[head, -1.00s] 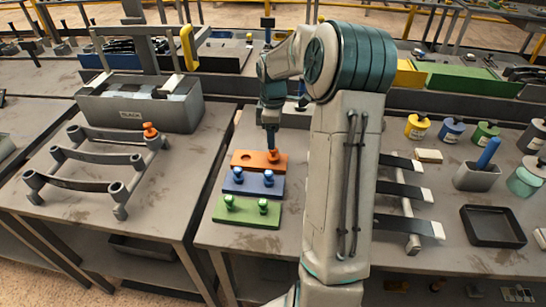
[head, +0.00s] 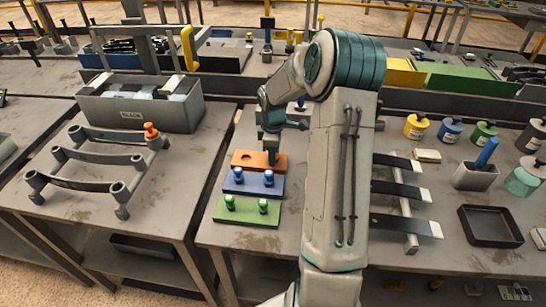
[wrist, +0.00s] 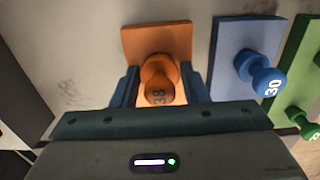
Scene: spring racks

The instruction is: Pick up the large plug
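The orange plug marked 38 (wrist: 158,84) stands on an orange plate (wrist: 150,40). The plate also shows in the head view (head: 246,157). My gripper (wrist: 162,92) is down around this plug, with one finger on each side. The fingers look open, with a little orange plate visible between them and the plug. In the head view my gripper (head: 270,158) hides the plug. A second, similar orange plug (head: 151,130) sits on the grey rack (head: 105,160) at the left.
A blue plate (head: 240,188) with blue plugs (head: 269,178) lies beside the orange one, then a green plate (head: 235,214) with green plugs (head: 230,202). A grey bin (head: 140,108) is behind the left rack. Strips on another rack (head: 405,190) stand to the right.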

